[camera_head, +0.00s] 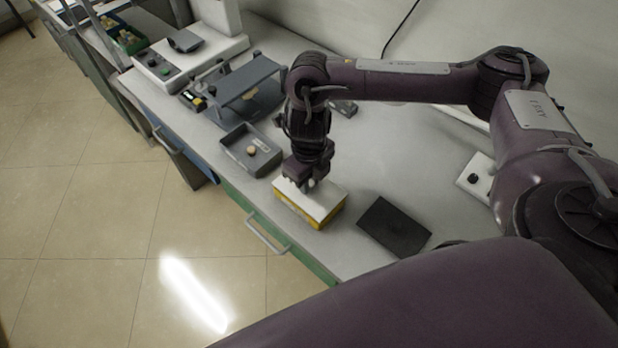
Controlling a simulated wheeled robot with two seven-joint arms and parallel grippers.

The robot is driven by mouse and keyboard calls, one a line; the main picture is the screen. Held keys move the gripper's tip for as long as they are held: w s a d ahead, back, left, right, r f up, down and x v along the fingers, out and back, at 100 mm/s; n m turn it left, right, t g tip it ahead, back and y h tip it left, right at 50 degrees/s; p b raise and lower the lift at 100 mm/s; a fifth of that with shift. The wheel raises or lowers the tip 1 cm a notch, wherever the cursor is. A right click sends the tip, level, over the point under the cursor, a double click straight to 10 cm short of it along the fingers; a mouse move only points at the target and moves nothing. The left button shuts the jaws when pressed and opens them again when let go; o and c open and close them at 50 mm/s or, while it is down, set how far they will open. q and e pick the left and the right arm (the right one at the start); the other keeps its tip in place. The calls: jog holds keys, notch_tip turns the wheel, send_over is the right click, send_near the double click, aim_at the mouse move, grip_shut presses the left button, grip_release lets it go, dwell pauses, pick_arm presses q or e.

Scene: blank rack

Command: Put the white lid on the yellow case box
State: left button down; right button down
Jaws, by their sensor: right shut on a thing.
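The yellow case box (292,208) stands on the grey bench top near its front edge. The white lid (325,207) lies over the top of the box, roughly lined up with it. I cannot tell whether it is fully seated. My right gripper (311,183) points straight down at the middle of the lid and is shut on it. The fingertips are partly hidden against the lid. My left gripper is not in view.
A dark flat plate (394,228) lies right of the box. A grey tray (235,150) with a small round thing stands behind left. A grey stand (245,85) and a white device (190,58) are farther back. A white panel (476,177) is at right.

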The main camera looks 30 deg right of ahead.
jog(key=shift+f+b, duration=0.45)
jog(key=shift+f, duration=0.15)
jog(key=c, duration=1.2)
grip_release()
notch_tip(320, 180, up, 8)
jog(key=shift+f+p, duration=0.1)
jog(key=shift+p, duration=1.05)
jog(key=shift+a, duration=0.15)
